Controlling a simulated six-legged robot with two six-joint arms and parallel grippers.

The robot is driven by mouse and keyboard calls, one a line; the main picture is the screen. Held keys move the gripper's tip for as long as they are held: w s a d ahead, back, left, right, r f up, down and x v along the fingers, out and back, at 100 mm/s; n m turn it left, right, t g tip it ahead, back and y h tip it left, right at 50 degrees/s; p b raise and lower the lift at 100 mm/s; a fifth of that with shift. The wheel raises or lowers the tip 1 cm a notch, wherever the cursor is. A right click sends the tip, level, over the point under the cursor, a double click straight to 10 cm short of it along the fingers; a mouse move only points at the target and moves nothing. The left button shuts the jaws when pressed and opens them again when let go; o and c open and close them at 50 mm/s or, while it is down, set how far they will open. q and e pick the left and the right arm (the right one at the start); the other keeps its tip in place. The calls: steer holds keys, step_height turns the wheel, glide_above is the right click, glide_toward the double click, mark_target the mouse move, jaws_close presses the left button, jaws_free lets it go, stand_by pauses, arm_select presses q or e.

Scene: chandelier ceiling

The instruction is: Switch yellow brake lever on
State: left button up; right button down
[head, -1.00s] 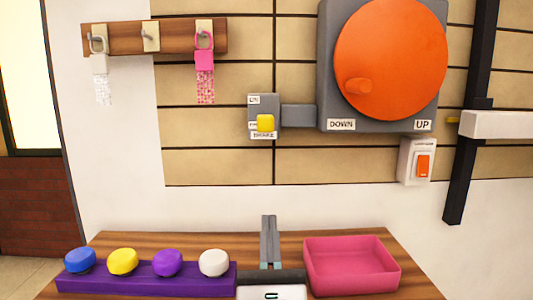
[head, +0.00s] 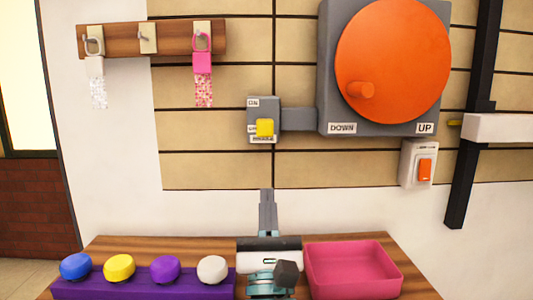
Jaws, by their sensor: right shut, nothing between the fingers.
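The yellow brake lever (head: 264,128) sits on the lower part of a grey wall box (head: 273,104). An "ON" label is at the top of the box, and partly covered labels are near the lever. My right gripper (head: 267,192) is shut and empty, fingers pointing up toward the wall. Its tips appear below the lever in the picture, apart from it. My left gripper is not in view.
A large orange wheel (head: 392,60) with a knob is on a grey panel right of the lever box. An orange switch (head: 425,170) is below it. A table holds a pink tray (head: 353,287) and a purple base (head: 140,287) with several coloured buttons. A hook rack (head: 170,38) is upper left.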

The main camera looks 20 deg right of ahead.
mark_target(266, 136)
steer(key=w+d+r+p, duration=0.1)
steer(key=w+r, duration=0.2)
steer(key=r, duration=0.4)
steer(key=shift+w, duration=0.2)
steer(key=shift+r, duration=0.15)
